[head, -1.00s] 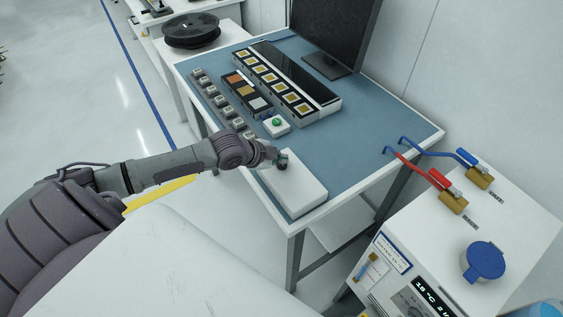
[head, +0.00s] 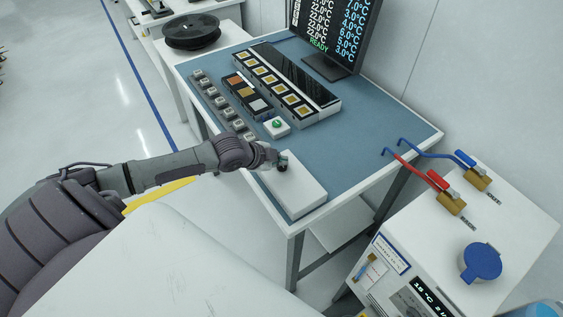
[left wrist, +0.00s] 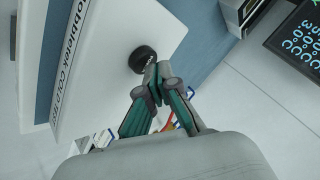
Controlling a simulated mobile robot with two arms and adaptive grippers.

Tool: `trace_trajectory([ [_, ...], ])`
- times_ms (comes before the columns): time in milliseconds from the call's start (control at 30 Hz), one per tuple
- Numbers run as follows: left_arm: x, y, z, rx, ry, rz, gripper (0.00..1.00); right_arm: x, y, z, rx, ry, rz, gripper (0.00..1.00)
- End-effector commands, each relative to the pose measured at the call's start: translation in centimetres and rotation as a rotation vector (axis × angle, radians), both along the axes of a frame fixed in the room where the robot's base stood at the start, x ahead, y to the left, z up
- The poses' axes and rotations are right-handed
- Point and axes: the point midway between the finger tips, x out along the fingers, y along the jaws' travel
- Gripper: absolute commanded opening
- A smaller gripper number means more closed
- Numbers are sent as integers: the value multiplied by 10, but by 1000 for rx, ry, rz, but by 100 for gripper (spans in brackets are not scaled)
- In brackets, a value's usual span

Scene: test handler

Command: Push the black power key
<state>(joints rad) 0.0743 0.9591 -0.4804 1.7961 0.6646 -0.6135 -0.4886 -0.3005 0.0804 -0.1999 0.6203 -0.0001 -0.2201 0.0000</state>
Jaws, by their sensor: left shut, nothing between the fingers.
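The black power key is a short round black knob on top of a white box (head: 297,190) at the near end of the blue-topped bench. In the left wrist view the key (left wrist: 142,59) stands out from the white box face. My left gripper (head: 279,157) is shut and empty, with its fingertips at the key in the head view. In the left wrist view the teal-sided fingertips (left wrist: 154,82) are together right beside the key; I cannot tell whether they touch it. The monitor (head: 338,30) is lit with temperature readings and the word READY. My right gripper is not in view.
A white box with a green button (head: 277,125), a row of small grey blocks (head: 220,103), a tray of coloured squares (head: 249,90) and a long socket strip (head: 276,78) stand on the bench. A cabinet with red and blue valves (head: 447,202) stands right.

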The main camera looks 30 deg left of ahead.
Motion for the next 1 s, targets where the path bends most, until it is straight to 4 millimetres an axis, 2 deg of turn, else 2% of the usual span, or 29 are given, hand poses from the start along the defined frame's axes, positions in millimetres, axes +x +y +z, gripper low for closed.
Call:
trace_trajectory([
  [267,0,0,8,0,-2,-1,0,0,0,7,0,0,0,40],
  [800,0,0,61,1,-1,0,0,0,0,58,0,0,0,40],
  [1000,0,0,60,-1,-1,-1,0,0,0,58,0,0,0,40],
])
